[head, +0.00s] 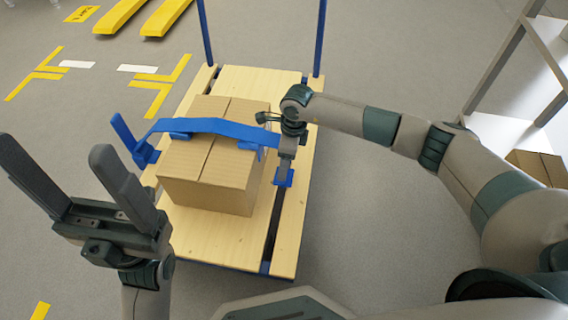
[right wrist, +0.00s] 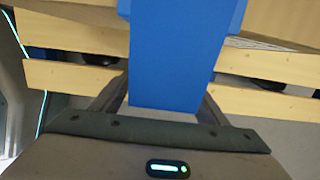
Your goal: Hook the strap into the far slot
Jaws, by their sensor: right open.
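The blue strap (head: 215,127) lies across the top of a cardboard box (head: 205,165) on a wooden cart. Its left end meets a blue upright bracket (head: 140,145) at the cart's left side. My right gripper (head: 285,172) points down at the box's right side, above the dark slot (head: 272,228) in the deck. In the right wrist view, the blue strap end (right wrist: 168,60) hangs between the fingers of the open right gripper (right wrist: 160,98). Whether the end sits in the slot is hidden. My left gripper (head: 57,150) is open and empty, left of the cart.
The cart's wooden deck (head: 225,240) has blue posts (head: 319,40) at its far end. A grey shelf frame (head: 495,70) with another carton (head: 540,165) stands at the right. Yellow forks (head: 165,17) lie at the back.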

